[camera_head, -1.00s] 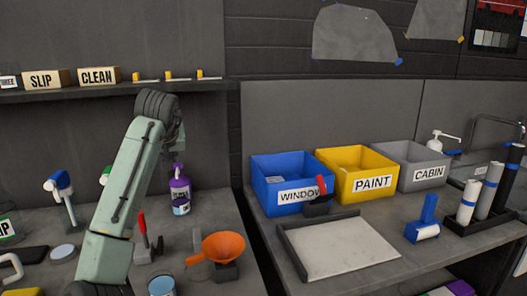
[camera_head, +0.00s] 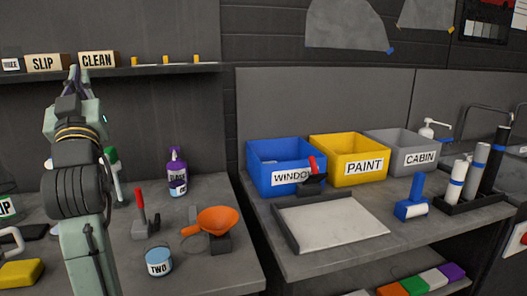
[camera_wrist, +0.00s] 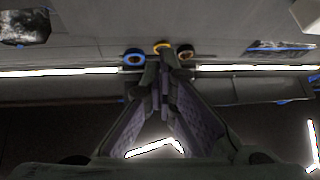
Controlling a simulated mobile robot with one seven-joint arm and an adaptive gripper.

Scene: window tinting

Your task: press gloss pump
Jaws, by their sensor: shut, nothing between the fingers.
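A purple pump bottle (camera_head: 177,176) stands upright on the left counter near the back wall. Its label is too small to read surely, and its pump top (camera_head: 176,153) is in clear view. My gripper (camera_head: 75,74) is raised to the left of the bottle and well above it, in front of the shelf near the "CLEAN" block. The fingers point up and away from the bottle. In the wrist view my gripper (camera_wrist: 160,88) is shut and empty, and the bottle does not show there.
A red-handled tool (camera_head: 141,212), an orange funnel (camera_head: 217,221) and a "TWO" can (camera_head: 158,262) stand in front of the bottle. My arm covers part of the left counter. Blue, yellow and grey bins (camera_head: 348,160) stand on the right counter. A shelf (camera_head: 150,70) runs above.

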